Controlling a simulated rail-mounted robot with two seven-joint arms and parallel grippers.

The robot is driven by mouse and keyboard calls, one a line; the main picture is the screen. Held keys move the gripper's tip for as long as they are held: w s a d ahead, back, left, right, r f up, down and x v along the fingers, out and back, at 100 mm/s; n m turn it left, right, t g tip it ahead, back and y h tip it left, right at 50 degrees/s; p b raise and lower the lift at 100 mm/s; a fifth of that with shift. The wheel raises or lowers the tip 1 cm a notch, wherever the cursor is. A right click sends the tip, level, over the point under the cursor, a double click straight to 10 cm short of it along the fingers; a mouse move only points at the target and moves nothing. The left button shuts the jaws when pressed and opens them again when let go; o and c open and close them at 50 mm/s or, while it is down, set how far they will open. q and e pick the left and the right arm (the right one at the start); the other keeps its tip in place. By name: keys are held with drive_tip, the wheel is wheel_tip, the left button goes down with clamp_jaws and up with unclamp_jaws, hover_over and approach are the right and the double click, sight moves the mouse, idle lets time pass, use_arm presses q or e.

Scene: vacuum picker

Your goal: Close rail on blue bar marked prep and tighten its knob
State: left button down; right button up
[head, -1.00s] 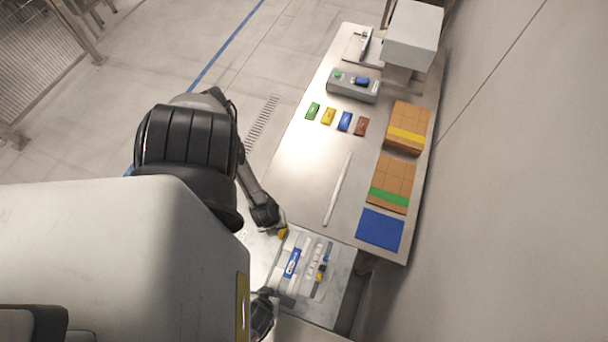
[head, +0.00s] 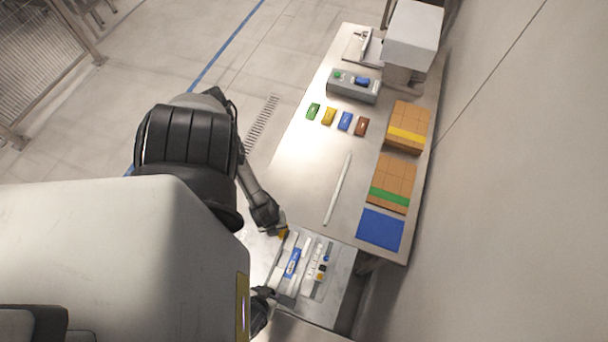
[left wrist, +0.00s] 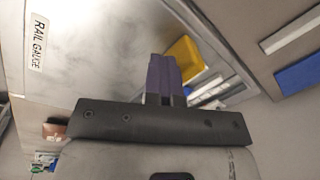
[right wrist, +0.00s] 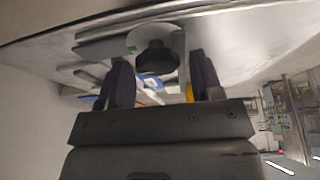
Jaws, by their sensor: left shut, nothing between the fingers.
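The blue bar (head: 292,263) with a white marking lies on the pale plate (head: 342,285) among light rails; its lettering is too small to read. My left gripper (head: 280,229) is at the plate's upper left corner, beside a yellow block (head: 283,234). In the left wrist view its fingers (left wrist: 164,78) are shut and empty, with the yellow block (left wrist: 187,60) just beyond. My right gripper (head: 272,292) is at the plate's lower left. In the right wrist view its fingers (right wrist: 163,82) are open, with a black knob (right wrist: 156,58) showing between them; contact cannot be told.
Small blue and yellow parts (head: 323,268) sit right of the bar. A "RAIL GAUGE" label (left wrist: 38,42) shows in the left wrist view. The steel table (head: 300,170) beyond holds a white rod (head: 338,189), several coloured blocks, brown boxes (head: 392,180) and a blue mat (head: 380,229).

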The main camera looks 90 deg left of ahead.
use_arm(q)
drive_tip(key=shift+w, duration=0.1)
use_arm(e)
drive_tip(key=shift+o, duration=0.7)
drive_tip(key=v, duration=1.2)
use_arm(q)
drive_tip(key=shift+s+a+p, duration=0.35)
drive_tip(key=shift+s, duration=0.45)
drive_tip(key=shift+s+a+p, duration=0.35)
drive_tip(key=shift+s, duration=0.45)
wheel_tip(320, 180, up, 8)
drive_tip(key=p, duration=0.7)
use_arm(e)
wheel_tip(320, 180, up, 8)
drive_tip(key=shift+r, duration=0.2)
